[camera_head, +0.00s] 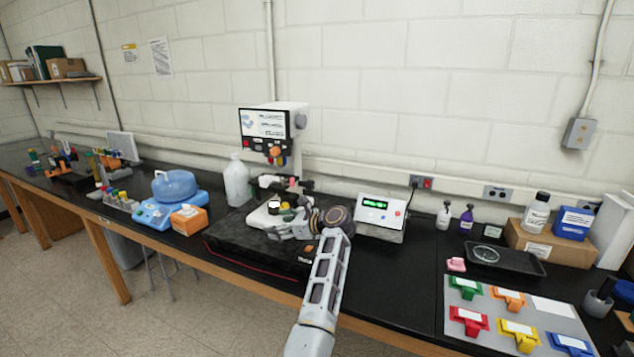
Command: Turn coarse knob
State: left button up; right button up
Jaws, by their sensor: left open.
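A white instrument with a screen (264,124) stands on a black slab (240,248) on the bench. Small red and orange knobs (275,153) show on its front below the screen. A small dark round part (273,207) sits low on its white base; I cannot tell for sure whether it is the coarse knob. My left gripper (280,226) is open in front of the base, close to this dark part. Whether it touches is too small to tell. My left wrist and gripper hide part of the base and the slab. My right gripper is not in view.
A white box with a green display (381,217) stands just right of my wrist. A plastic jug (237,181) stands at the left of the instrument, with a blue lidded device (174,187) and orange box (189,219) further left. Coloured clips on a grey mat (545,306) lie at right.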

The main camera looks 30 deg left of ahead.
aim_at(310, 185)
jog(key=i, duration=1.3)
jog(key=j, duration=0.5)
jog(key=i, duration=0.05)
